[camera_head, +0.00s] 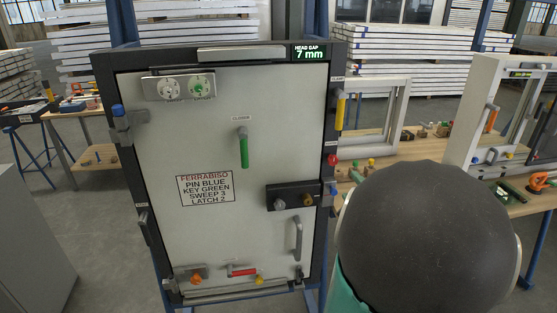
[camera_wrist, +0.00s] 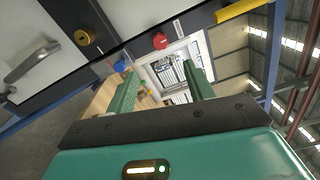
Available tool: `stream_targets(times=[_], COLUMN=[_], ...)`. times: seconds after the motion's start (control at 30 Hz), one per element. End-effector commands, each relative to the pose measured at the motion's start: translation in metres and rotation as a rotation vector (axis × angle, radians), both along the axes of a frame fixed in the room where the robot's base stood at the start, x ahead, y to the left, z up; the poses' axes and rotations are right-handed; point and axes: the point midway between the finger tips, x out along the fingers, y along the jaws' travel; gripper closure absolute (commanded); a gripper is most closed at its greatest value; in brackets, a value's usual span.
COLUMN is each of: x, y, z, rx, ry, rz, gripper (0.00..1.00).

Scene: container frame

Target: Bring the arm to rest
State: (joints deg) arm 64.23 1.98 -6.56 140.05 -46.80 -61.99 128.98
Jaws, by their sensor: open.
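My gripper (camera_wrist: 160,92) shows in the wrist view with its two green fingers apart and nothing between them. In the head view a dark rounded part of my arm fills the lower right, and my gripper is hidden there. The white container door panel (camera_head: 218,140) stands in its dark frame (camera_head: 327,110). In the wrist view the panel's grey handle (camera_wrist: 34,60), a brass knob (camera_wrist: 84,36), a red knob (camera_wrist: 159,41) and a blue knob (camera_wrist: 119,66) lie beyond the fingers, apart from them.
A wooden workbench (camera_head: 520,208) with small parts and a white window frame (camera_head: 483,110) stands at right. A yellow handle (camera_head: 340,110) sticks out on the frame's right side. A green handle (camera_head: 244,152) hangs on the panel. The display reads a head gap of 7 mm.

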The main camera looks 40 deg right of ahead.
Motion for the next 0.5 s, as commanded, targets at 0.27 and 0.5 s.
stream_targets(times=[0.27,0.5], x=[0.004,0.051], y=[0.002,0.042], z=[0.002,0.016], rx=[-0.015,-0.245], ry=[0.016,0.303], rz=[-0.001,-0.004], gripper=[0.47,0.47])
